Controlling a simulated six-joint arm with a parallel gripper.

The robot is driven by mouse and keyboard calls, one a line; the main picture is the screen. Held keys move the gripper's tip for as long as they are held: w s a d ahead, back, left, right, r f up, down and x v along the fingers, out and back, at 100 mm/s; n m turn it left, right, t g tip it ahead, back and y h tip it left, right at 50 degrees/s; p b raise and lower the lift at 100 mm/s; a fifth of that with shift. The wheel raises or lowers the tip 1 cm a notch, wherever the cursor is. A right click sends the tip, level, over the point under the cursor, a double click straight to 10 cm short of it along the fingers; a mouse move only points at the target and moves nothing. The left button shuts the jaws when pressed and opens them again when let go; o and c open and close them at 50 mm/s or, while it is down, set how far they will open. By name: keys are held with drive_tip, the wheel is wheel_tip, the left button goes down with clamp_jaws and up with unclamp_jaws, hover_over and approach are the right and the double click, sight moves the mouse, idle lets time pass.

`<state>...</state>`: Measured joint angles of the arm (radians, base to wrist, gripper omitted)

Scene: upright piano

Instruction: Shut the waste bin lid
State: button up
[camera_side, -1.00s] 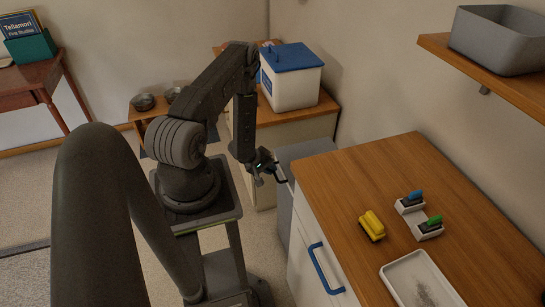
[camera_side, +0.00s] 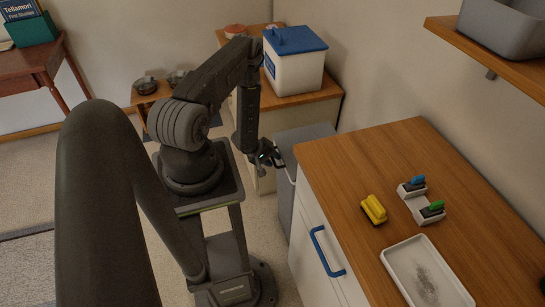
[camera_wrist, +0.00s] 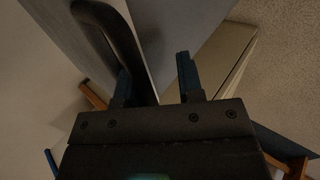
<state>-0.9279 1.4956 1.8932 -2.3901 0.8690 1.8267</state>
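A grey box-shaped bin (camera_side: 301,136) stands in the gap between the wooden counter and the back cabinet. Its top looks flat and grey in the side view; I cannot tell whether the lid is fully down. My gripper (camera_side: 275,157) is at the bin's left side, with its fingers apart. The wrist view shows my gripper (camera_wrist: 155,80) close to grey panels (camera_wrist: 185,35). A dark curved bar (camera_wrist: 118,38) runs down beside the left finger. I cannot tell whether it touches the finger or lies between the fingers.
The counter (camera_side: 345,165) holds a yellow brush-like object (camera_side: 373,209), a holder with blue and green items (camera_side: 418,198), and a white tray (camera_side: 402,276). A white container with a blue lid (camera_side: 297,72) stands on the back cabinet. A shelf (camera_side: 510,75) overhangs at right.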

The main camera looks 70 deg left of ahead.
drive_tip(key=shift+o, duration=0.4)
drive_tip(key=shift+r, duration=0.1)
drive_tip(key=v, duration=0.7)
drive_tip(key=shift+s+r, duration=0.15)
